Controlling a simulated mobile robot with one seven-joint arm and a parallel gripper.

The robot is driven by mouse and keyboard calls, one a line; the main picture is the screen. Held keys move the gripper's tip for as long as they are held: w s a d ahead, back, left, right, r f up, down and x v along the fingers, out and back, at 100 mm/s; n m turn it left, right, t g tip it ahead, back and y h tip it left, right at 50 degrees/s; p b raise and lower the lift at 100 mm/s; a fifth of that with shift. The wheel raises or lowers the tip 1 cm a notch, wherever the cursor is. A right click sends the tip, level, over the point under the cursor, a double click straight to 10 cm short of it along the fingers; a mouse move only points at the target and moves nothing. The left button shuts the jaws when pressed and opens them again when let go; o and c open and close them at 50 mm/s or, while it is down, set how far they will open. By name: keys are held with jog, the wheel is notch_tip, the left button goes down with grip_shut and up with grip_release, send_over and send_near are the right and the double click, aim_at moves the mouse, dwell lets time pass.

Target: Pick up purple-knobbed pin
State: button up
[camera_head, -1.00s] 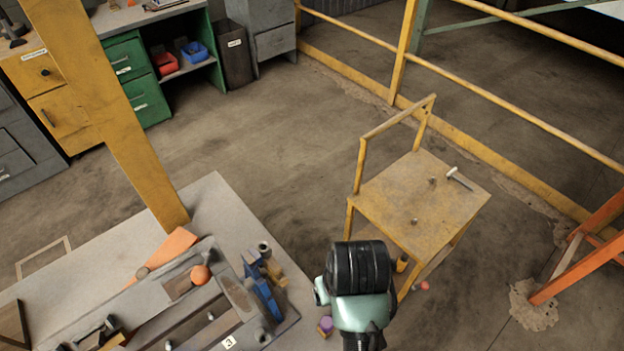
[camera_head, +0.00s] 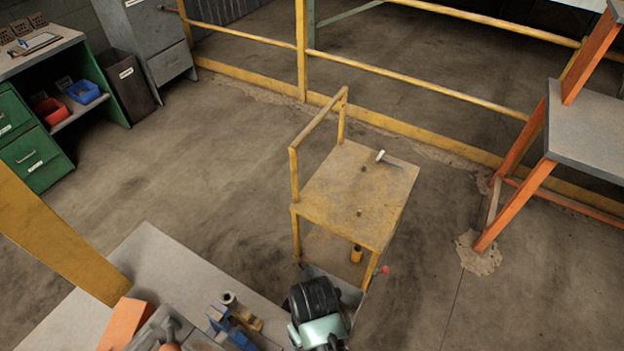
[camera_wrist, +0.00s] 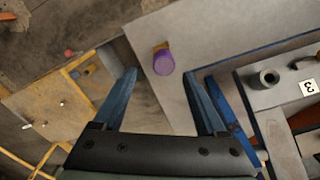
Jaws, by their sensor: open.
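The purple-knobbed pin (camera_wrist: 163,62) shows in the wrist view, at the upper middle, on the grey workbench (camera_wrist: 225,45). Its purple knob faces the camera, with a small orange-brown part beside it. My gripper (camera_wrist: 161,78) is open, with blue fingers either side of the view. The pin's knob lies in line with the gap, just beyond the fingertips and apart from them. I cannot tell the exact height gap. In the head view my arm's wrist covers the bench corner, and the pin does not show.
A blue clamp (camera_head: 232,328) and a fixture plate marked 3 (camera_wrist: 290,92) sit on the bench beside the pin. A yellow cart (camera_head: 335,200) with a small hammer-like tool (camera_head: 388,158) stands past the bench edge.

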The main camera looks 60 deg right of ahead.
jog(key=shift+s+a+f+p, duration=0.1)
jog(key=shift+a+f+p, duration=0.1)
jog(key=shift+f, duration=0.95)
jog(key=shift+s+a+f+p, duration=0.1)
jog(key=shift+a+f+p, duration=0.1)
jog(key=shift+f, duration=0.9)
grip_shut()
